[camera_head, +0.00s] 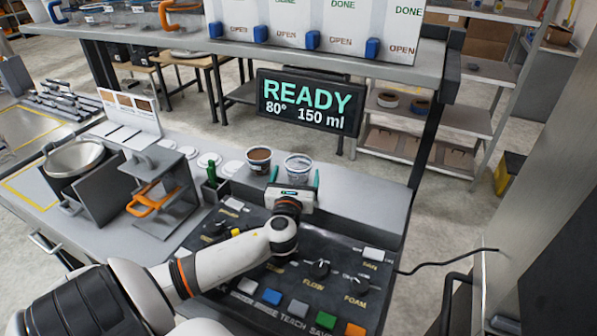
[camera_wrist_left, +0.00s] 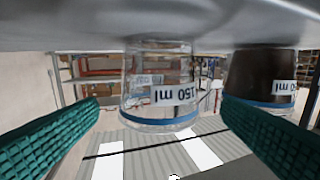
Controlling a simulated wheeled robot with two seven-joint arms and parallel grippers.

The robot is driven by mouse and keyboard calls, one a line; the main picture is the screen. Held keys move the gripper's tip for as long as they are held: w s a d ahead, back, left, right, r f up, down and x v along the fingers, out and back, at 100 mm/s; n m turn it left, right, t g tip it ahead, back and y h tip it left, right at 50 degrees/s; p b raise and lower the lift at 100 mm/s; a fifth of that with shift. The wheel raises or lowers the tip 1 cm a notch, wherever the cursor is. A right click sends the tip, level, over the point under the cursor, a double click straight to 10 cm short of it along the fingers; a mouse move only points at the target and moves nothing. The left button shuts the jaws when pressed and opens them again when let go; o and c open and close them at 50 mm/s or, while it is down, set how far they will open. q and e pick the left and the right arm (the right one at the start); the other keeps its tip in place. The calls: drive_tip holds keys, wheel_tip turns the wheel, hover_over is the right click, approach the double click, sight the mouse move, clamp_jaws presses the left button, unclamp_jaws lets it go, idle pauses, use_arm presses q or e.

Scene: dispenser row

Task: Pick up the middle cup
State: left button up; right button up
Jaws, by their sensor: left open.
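Two cups stand side by side on the grey counter: a brown-filled cup (camera_head: 259,158) and a clear, empty-looking cup (camera_head: 298,166) to its right. I cannot make out a third cup, so which is the middle one is unclear. My left gripper (camera_head: 295,173) is open at the near side of the clear cup. In the left wrist view, which is upside down, the clear cup (camera_wrist_left: 160,85) with a "150 ml" label and blue band shows between the green fingers (camera_wrist_left: 160,105). The brown cup (camera_wrist_left: 262,80) is partly behind the right-hand finger. My right gripper is out of view.
A dark control panel (camera_head: 300,272) with knobs and coloured buttons lies under my left arm. A "READY 80° 150 ml" sign (camera_head: 310,105) hangs behind. The counter right of the clear cup is free.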

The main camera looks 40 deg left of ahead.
sight(300, 160)
use_arm(q)
drive_tip(key=x, duration=0.3)
drive_tip(key=p+x, duration=0.1)
drive_tip(key=shift+w+a+f, duration=0.25)
drive_tip(key=shift+w+f, duration=0.05)
drive_tip(key=shift+w, duration=0.05)
drive_tip(key=shift+s, duration=0.1)
drive_tip(key=c, duration=1)
